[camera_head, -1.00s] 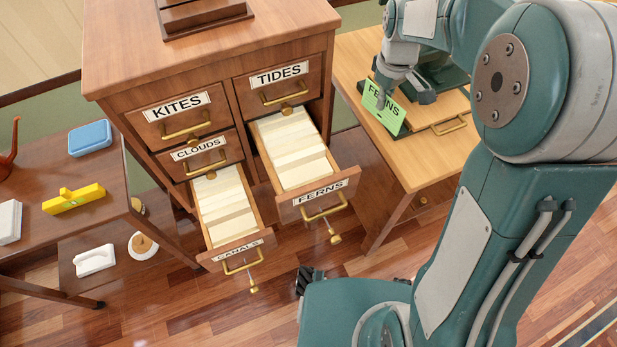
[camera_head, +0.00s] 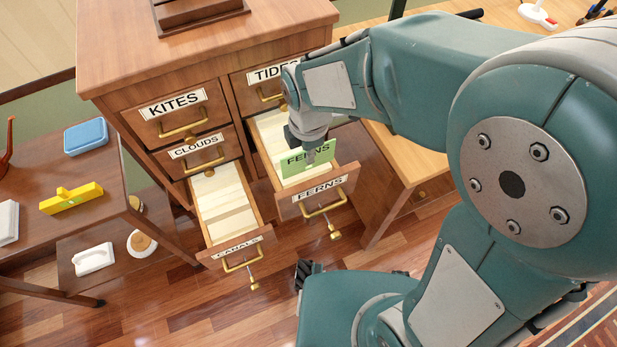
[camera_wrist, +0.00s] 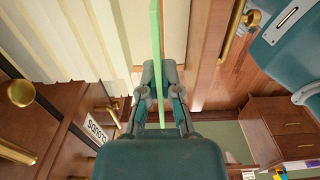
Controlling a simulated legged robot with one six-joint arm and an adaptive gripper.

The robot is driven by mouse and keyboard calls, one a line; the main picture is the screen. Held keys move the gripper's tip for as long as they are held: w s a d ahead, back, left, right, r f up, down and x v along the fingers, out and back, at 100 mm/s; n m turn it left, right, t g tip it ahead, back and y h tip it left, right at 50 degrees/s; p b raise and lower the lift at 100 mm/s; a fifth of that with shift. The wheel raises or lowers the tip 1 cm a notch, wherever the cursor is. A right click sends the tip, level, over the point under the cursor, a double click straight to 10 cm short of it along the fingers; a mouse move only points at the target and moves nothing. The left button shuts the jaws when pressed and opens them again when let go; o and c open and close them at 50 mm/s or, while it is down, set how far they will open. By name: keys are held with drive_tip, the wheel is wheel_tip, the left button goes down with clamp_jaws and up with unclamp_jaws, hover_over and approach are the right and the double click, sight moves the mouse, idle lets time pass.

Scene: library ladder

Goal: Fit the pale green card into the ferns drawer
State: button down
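The pale green card (camera_head: 309,159), marked FERNS, is held upright by my gripper (camera_head: 312,138) over the front part of the open ferns drawer (camera_head: 320,190). In the wrist view my gripper (camera_wrist: 160,85) is shut on the card, which shows edge-on as a green strip (camera_wrist: 155,45). Cream cards (camera_wrist: 90,35) fill the drawer to the left of the strip, and the drawer's wooden front is to its right. I cannot tell whether the card's lower edge is below the drawer's rim.
The canals drawer (camera_head: 236,245) is also open, just left of the ferns drawer. The kites (camera_head: 176,115), clouds (camera_head: 197,155) and tides drawers are shut. A wooden desk (camera_head: 408,150) is at right.

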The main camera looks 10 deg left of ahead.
sight(309, 168)
wheel_tip(309, 168, down, 8)
idle(0.4)
drive_tip(key=c, duration=0.8)
unclamp_jaws()
wheel_tip(309, 168, up, 12)
drive_tip(key=shift+r, duration=0.1)
drive_tip(key=shift+d, duration=0.1)
